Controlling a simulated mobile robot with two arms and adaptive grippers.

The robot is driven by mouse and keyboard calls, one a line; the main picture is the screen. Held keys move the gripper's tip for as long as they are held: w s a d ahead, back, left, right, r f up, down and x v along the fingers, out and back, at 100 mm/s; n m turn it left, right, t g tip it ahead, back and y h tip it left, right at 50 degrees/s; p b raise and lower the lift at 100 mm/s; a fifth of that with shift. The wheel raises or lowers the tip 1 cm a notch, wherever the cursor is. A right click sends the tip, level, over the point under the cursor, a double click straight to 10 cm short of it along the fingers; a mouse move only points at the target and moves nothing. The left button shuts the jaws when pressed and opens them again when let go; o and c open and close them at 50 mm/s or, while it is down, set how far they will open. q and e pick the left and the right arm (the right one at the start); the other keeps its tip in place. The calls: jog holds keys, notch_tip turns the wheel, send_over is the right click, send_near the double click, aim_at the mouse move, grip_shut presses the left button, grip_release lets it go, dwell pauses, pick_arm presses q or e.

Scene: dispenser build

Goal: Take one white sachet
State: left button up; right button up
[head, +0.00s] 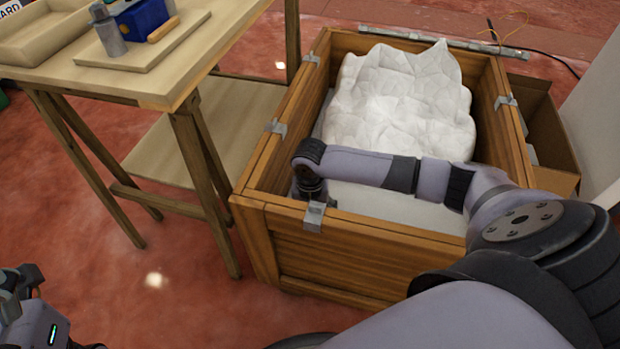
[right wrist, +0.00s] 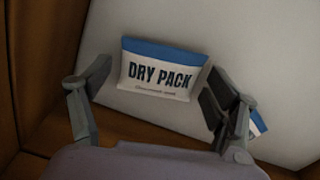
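A white sachet (right wrist: 160,72) with a blue band and the words DRY PACK lies on a pale surface in the right wrist view. My right gripper (right wrist: 157,90) is open, with one finger on each side of this sachet; I cannot tell whether they touch it. A second sachet (right wrist: 259,125) shows only a white and blue corner behind the right finger. In the head view my right arm reaches down inside the wooden crate (head: 340,262), and its fingers are hidden by the crate's front wall. My left gripper (head: 22,285) is at the lower left, partly cut off, its fingers unclear.
A large crumpled white mass (head: 400,105) fills the back of the crate. A wooden table (head: 150,88) stands left of it, holding a blue device (head: 143,18) on a board and a tray (head: 40,30). A cardboard box (head: 545,135) stands at the crate's right.

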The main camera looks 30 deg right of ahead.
jog(key=c, duration=1.2)
jog(key=shift+r, duration=0.1)
